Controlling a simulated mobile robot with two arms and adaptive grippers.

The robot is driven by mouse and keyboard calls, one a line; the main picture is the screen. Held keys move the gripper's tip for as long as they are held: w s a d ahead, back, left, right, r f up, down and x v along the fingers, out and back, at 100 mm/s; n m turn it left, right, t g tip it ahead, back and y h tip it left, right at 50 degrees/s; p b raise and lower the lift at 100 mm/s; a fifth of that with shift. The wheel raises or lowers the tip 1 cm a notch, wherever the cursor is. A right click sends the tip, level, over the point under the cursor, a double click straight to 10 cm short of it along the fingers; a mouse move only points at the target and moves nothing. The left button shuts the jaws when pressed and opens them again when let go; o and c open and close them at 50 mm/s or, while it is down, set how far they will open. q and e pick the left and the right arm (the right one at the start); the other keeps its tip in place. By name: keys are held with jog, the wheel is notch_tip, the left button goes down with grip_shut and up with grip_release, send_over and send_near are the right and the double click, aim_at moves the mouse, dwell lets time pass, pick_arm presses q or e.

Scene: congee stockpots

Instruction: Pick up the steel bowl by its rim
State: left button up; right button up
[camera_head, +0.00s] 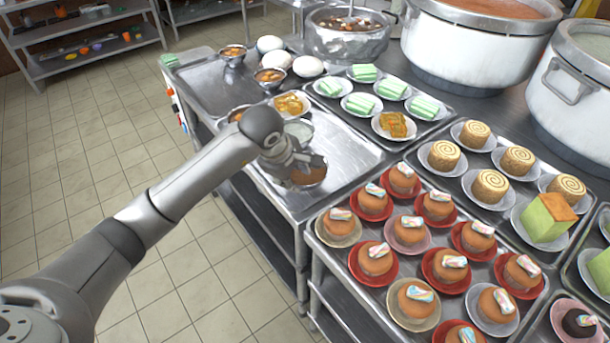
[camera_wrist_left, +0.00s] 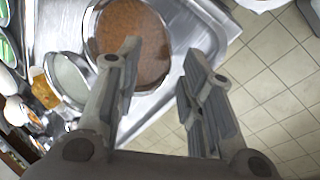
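A steel bowl with brown contents (camera_head: 312,178) sits on the steel tray at the near end of the counter, partly hidden by my left gripper (camera_head: 302,165). In the left wrist view the same bowl (camera_wrist_left: 148,28) is at the top centre, with its thin rim showing. My left gripper (camera_wrist_left: 162,50) is open and empty there. One finger overlaps the brown contents, and the other lies outside the rim, over the tray edge and floor. Whether a finger touches the bowl cannot be told. My right gripper is not in view.
A bowl with pale contents (camera_head: 300,129) stands close behind the steel bowl. Red and pale plates of buns (camera_head: 436,206) fill the tray at the near right. The tray surface (camera_head: 347,152) right of the bowl is bare. Large pots (camera_head: 470,50) stand at the back.

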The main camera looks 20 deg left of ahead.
aim_at(305, 175)
pick_arm(q)
jog(key=shift+a+p+x, duration=0.15)
jog(key=shift+p+x, duration=0.2)
jog(key=shift+x, duration=1.2)
jog(key=shift+a+p+x, duration=0.15)
jog(key=shift+p+x, duration=0.2)
jog(key=shift+x, duration=1.25)
jog(key=shift+s, duration=0.1)
grip_shut()
